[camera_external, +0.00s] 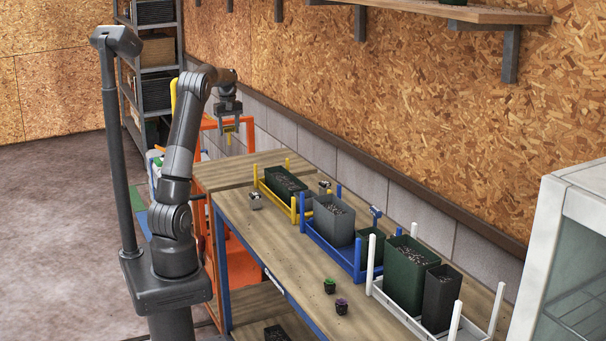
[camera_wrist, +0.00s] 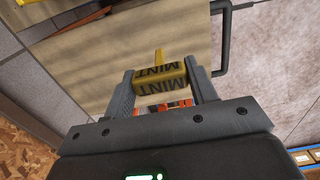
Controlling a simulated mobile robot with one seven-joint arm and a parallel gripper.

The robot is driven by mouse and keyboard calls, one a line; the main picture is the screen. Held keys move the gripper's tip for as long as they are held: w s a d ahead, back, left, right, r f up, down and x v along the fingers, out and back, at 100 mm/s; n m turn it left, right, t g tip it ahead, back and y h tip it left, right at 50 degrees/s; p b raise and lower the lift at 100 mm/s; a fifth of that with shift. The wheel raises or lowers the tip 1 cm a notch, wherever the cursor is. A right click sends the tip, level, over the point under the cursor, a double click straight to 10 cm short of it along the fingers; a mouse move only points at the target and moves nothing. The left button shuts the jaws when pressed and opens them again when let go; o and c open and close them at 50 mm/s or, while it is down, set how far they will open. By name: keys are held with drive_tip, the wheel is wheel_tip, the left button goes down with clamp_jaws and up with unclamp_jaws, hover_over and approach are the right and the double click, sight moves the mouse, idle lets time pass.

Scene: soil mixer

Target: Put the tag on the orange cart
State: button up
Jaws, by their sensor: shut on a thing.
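My gripper (camera_external: 229,118) is shut on a yellow tag (camera_external: 229,130). The tag hangs below the fingers. In the wrist view the tag (camera_wrist: 160,76) lies between the two fingertips (camera_wrist: 163,88) and shows the dark word MINT. The orange cart (camera_external: 243,264) stands at the far end of the workbench, with a wooden top (camera_external: 222,174) and an orange upright frame at its back. My gripper is raised above the cart, near this frame. A wooden surface and a dark bar handle show beyond the tag in the wrist view.
The workbench (camera_external: 268,235) holds a yellow rack (camera_external: 268,193), a blue rack (camera_external: 325,246) and a white rack (camera_external: 395,310) with planters. Two small pots (camera_external: 330,286) stand near its front edge. A metal shelf (camera_external: 158,70) stands behind my arm. The wall runs close behind the cart.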

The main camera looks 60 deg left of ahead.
drive_tip(key=f, duration=0.4)
drive_tip(key=shift+s+a+f, duration=0.1)
drive_tip(key=shift+a+f, duration=0.15)
drive_tip(key=shift+f, duration=0.1)
approach(213, 174)
drive_tip(key=shift+a+f, duration=0.2)
drive_tip(key=shift+f, duration=0.95)
drive_tip(key=shift+f, duration=0.1)
drive_tip(key=o, duration=0.9)
drive_tip(key=shift+o, duration=0.2)
wheel_tip(213, 174, up, 12)
